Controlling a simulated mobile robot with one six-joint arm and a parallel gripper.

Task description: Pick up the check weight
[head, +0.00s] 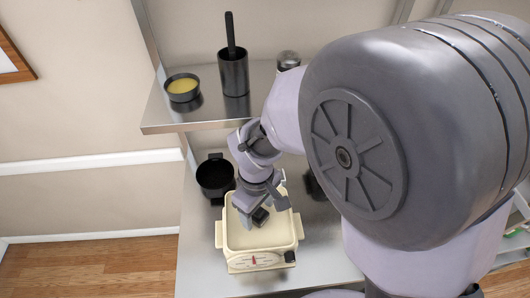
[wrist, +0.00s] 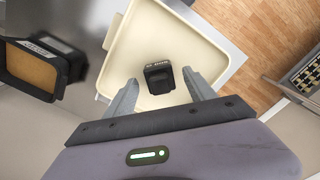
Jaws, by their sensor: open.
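The check weight appears to be the small black block (wrist: 158,77) lying in the cream tray of a kitchen scale (wrist: 118,72). In the head view the black block (head: 261,216) shows in the scale's tray, below my gripper (head: 256,207). In the wrist view my gripper (wrist: 160,79) is open, with one grey finger on each side of the block and a gap on both sides. The fingers seem apart from it; their height above the tray is hard to tell. The scale (head: 284,232) has a dial on its front.
A black pot (head: 214,175) stands behind and left of the scale on the steel counter (head: 198,245). The shelf above holds a bowl of yellow stuff (head: 183,86) and a dark utensil holder (head: 233,73). A black, tan-faced object (wrist: 36,70) lies left in the wrist view.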

